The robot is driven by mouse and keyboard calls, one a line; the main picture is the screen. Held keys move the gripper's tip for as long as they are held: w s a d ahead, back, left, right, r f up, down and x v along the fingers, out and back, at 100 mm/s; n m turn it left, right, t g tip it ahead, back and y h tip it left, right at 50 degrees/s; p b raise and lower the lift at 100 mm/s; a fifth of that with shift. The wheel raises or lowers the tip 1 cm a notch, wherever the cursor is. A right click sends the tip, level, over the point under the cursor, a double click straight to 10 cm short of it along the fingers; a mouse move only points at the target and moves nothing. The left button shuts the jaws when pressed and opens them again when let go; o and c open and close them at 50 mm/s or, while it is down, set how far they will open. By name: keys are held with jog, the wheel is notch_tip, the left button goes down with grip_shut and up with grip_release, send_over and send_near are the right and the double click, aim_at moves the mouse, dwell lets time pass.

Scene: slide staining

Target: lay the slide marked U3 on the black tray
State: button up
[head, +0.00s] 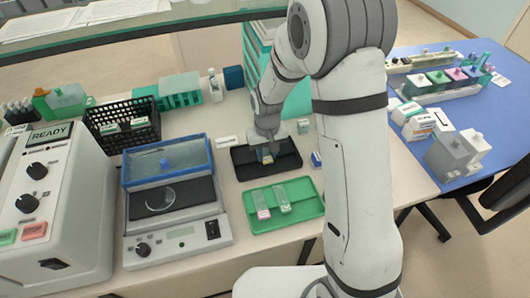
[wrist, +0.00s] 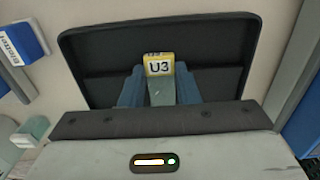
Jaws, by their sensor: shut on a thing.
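The slide marked U3 (wrist: 158,67) has a yellow label end and shows between the two blue fingers of my gripper (wrist: 160,88) in the wrist view. My gripper is shut on it. The black tray (wrist: 95,50) lies directly behind and below the slide in that view. In the head view my gripper (head: 266,150) is over the middle of the black tray (head: 287,163), with the slide's yellowish end (head: 266,157) just visible. Whether the slide touches the tray floor I cannot tell.
A green tray (head: 301,214) with two slides lies in front of the black tray. A blue-and-white box (wrist: 24,40) sits close to the black tray's left edge in the wrist view.

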jog(key=shift+f, duration=0.2)
jog(key=o, duration=1)
jog(key=shift+o, duration=0.2)
jog(key=shift+r+b, duration=0.75)
jog(key=shift+r, duration=3.2)
